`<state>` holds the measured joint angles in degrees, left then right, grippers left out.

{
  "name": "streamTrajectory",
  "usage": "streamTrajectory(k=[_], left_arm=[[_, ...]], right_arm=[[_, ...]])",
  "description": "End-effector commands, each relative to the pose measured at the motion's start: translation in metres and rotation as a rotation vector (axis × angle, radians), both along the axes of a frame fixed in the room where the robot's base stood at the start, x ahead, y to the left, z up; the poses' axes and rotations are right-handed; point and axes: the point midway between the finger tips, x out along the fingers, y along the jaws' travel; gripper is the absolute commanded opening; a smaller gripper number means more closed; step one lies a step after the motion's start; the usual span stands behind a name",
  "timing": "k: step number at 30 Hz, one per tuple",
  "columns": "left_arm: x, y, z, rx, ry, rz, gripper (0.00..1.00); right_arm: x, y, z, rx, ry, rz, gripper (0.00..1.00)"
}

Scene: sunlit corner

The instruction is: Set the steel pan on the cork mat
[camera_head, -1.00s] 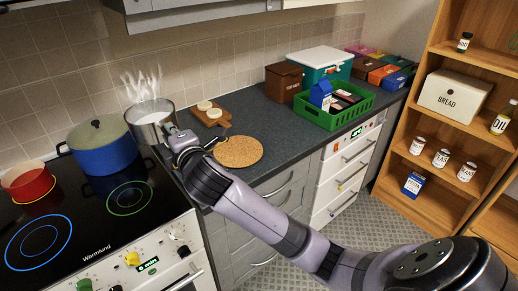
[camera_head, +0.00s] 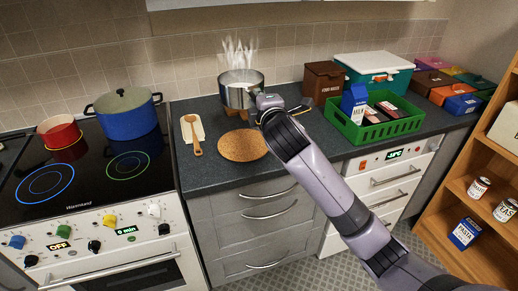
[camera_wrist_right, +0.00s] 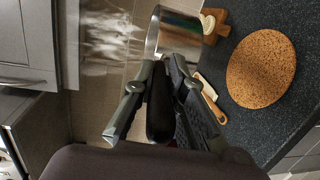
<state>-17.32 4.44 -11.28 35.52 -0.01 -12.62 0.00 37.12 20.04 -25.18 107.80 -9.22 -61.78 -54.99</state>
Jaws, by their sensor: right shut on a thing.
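The steaming steel pan (camera_head: 241,92) is held over the counter, behind the cork mat, and looks raised. My right gripper (camera_head: 271,104) is shut on its dark handle (camera_wrist_right: 160,108). The right wrist view shows the pan's shiny side (camera_wrist_right: 176,34) beyond my right gripper (camera_wrist_right: 165,72). The round brown cork mat (camera_head: 243,145) lies flat and bare on the counter, nearer the front edge; the right wrist view shows it too (camera_wrist_right: 262,68). The pan is apart from the mat. My left gripper is not in view.
A wooden spoon (camera_head: 195,138) on a pale rest lies left of the mat. A green crate (camera_head: 372,131) stands right. A blue pot (camera_head: 127,117) and red pot (camera_head: 59,132) stand on the hob.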

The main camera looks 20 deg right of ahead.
Motion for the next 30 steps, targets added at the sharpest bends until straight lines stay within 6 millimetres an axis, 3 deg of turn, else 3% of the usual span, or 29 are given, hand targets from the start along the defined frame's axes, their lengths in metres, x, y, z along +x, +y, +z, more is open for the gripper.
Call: streamTrajectory(k=[9, 13, 30], left_arm=[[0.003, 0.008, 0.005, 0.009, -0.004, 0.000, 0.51], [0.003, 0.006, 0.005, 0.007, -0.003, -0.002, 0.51], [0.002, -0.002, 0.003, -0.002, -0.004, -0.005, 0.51]], right_arm=[[-0.001, 0.000, -0.080, 0.001, 0.000, 0.000, 0.00], [0.000, 0.000, -0.107, 0.001, -0.002, 0.000, 0.00], [0.000, 0.000, -0.169, 0.001, -0.006, 0.001, 0.00]])
